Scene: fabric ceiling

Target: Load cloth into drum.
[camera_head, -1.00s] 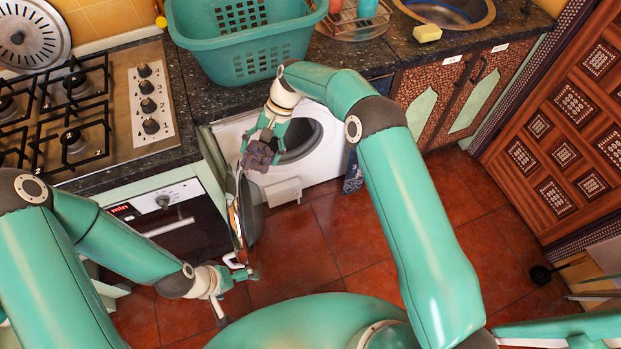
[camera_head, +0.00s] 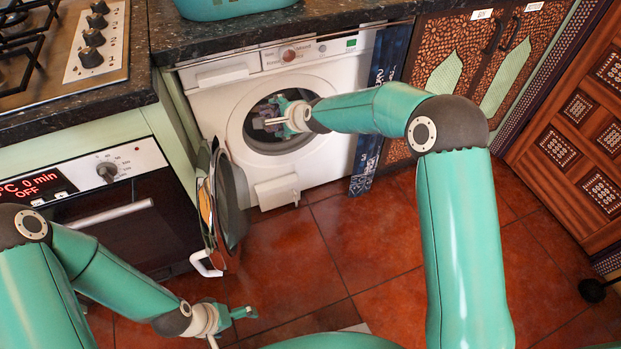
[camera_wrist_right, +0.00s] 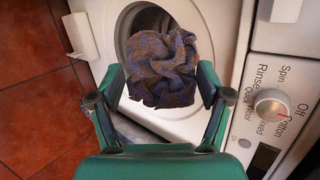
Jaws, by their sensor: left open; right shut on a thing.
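The white washing machine (camera_head: 215,110) stands under the counter with its round door (camera_head: 230,190) swung open to the left. My right gripper (camera_head: 275,117) is at the drum opening (camera_head: 255,132). In the right wrist view my right gripper (camera_wrist_right: 160,82) is shut on a crumpled grey-brown cloth (camera_wrist_right: 165,60), bunched between its fingers in front of the drum mouth. In the head view the cloth is mostly hidden by the gripper. My left gripper (camera_head: 232,326) is open and empty, low over the floor, below the door and apart from it.
An oven (camera_head: 110,215) and gas hob (camera_head: 75,45) are at the left. A teal basket (camera_head: 225,8) stands on the counter above the machine. A patterned dark blue towel (camera_head: 372,150) hangs right of the machine. The red tiled floor (camera_head: 365,235) in front is clear.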

